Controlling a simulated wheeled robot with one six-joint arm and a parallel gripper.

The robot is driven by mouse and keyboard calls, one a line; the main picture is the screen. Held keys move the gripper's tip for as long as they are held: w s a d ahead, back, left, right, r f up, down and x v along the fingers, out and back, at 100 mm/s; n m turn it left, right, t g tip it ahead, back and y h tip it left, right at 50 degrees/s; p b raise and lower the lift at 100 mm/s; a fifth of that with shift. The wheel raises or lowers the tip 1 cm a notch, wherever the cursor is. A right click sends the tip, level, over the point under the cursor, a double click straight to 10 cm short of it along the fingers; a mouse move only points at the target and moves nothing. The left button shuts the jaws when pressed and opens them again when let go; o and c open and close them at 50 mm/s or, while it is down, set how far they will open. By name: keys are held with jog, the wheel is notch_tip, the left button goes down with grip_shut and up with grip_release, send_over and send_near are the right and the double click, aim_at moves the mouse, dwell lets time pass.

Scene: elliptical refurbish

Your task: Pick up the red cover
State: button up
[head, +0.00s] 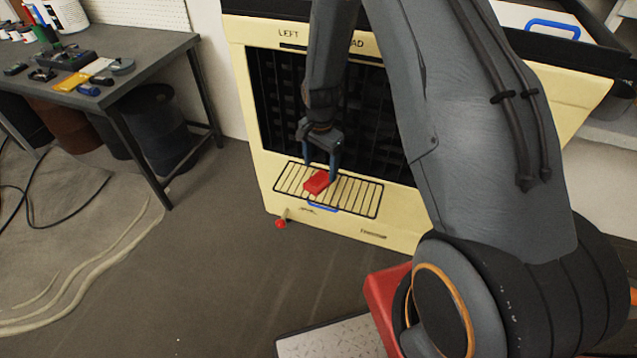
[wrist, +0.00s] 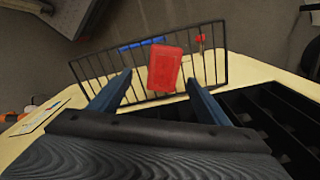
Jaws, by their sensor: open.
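The red cover (head: 317,182) is a small red block-like piece on a black wire rack (head: 358,203) at the front of the cream cabinet. In the wrist view the red cover (wrist: 165,68) lies over the rack bars, slightly tilted in the picture. My gripper (head: 320,172) points down at the cover, its two blue fingers apart. In the wrist view the open fingers (wrist: 158,82) stand left and right of the cover, with gaps showing on both sides. I cannot tell exactly how high the fingertips are above the rack.
The cream cabinet (head: 258,120) with dark slatted shelves rises behind the rack. A blue handle (head: 323,207) and a red knob (head: 281,224) are at the rack's front. A grey workbench (head: 150,56) with tools stands at left. The floor between is clear.

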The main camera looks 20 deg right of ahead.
aim_at(319, 180)
jog(key=shift+w+a+f+p, duration=0.1)
jog(key=shift+w+f+p, duration=0.15)
jog(key=shift+f, duration=1.25)
jog(key=shift+w+f+p, duration=0.15)
jog(key=shift+f+p, duration=0.1)
jog(key=shift+f, duration=1.25)
jog(key=c, duration=1.4)
jog(key=shift+c, duration=0.2)
jog(key=shift+r, duration=0.1)
